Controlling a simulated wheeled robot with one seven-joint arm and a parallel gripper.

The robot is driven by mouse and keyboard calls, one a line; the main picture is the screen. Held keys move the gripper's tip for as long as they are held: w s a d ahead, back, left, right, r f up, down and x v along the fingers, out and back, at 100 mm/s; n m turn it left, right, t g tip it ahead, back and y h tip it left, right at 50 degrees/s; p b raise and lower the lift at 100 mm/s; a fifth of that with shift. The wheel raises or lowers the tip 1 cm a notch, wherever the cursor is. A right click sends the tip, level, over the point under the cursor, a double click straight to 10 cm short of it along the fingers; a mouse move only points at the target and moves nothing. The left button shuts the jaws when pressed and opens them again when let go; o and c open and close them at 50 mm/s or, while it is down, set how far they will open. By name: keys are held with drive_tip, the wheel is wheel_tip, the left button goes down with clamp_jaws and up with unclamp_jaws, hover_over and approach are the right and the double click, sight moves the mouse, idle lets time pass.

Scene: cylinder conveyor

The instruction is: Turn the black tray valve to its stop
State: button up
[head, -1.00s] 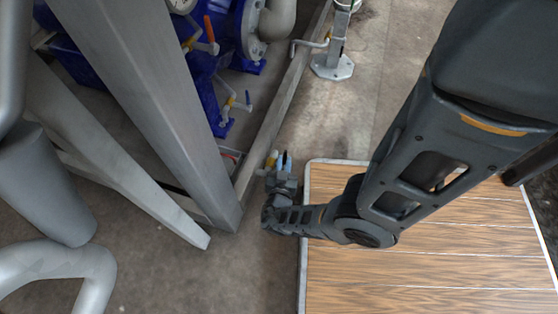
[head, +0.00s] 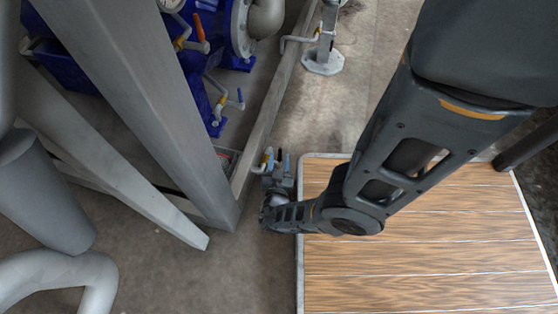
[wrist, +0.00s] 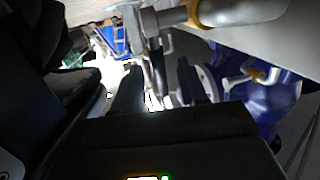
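My gripper (head: 282,161) is right next to the valve. Its dark fingers also show in the wrist view (wrist: 158,85), spread apart with the handle seemingly between or just beyond them. I cannot tell whether they touch it.
A wood-plank platform (head: 420,240) with a metal rim lies below my arm. A thick grey leg (head: 140,100) stands left of the gripper. Blue pumps with other valve handles (head: 238,99) are further back. A grey stand foot (head: 323,62) is on the floor beyond.

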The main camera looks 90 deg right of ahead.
drive_tip(key=a+r, duration=0.1)
drive_tip(key=a, duration=0.6)
drive_tip(key=shift+a, duration=0.35)
drive_tip(key=shift+w, duration=0.1)
